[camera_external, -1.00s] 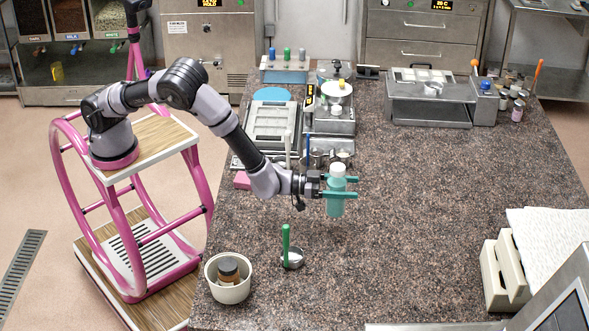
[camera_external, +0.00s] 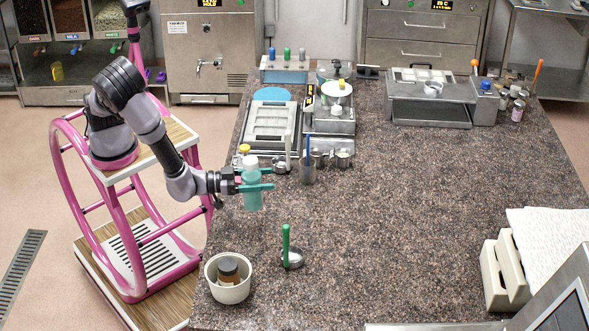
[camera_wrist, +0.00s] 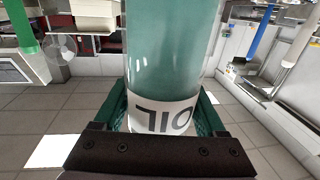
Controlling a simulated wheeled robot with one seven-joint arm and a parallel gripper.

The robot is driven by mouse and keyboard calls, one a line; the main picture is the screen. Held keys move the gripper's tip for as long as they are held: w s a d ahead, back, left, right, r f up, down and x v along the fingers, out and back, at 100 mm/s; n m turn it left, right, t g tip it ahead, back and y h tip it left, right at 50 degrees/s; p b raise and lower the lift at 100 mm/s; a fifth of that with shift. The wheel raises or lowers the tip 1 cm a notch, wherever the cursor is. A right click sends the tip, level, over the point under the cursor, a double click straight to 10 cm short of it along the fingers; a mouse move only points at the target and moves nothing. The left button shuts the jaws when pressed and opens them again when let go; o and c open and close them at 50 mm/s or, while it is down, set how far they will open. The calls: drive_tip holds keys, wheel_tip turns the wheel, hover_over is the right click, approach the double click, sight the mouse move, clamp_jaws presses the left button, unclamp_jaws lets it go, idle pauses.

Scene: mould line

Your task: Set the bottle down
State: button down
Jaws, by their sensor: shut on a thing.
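The bottle (camera_external: 252,192) is teal with a white cap and stands upright in my gripper (camera_external: 256,188). My gripper's green fingers are shut around the bottle's body, near the left edge of the dark speckled counter. In the wrist view the bottle (camera_wrist: 172,60) fills the middle, with a white label whose letters appear upside down. My gripper (camera_wrist: 165,112) holds it there between its green fingers. I cannot tell from the outside view whether the bottle's base touches the counter (camera_external: 400,220).
A ladle with a green handle (camera_external: 286,240) and a white pot (camera_external: 229,292) holding a brown jar are at the front left. A metal cup with a blue-handled tool (camera_external: 308,172) and small pans are just right. A scale (camera_external: 330,123) is behind. The counter's middle and right are mostly clear.

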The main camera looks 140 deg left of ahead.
wheel_tip(320, 180, down, 8)
idle(0.5)
drive_tip(key=shift+f, duration=0.1)
unclamp_jaws()
drive_tip(key=shift+f, duration=0.1)
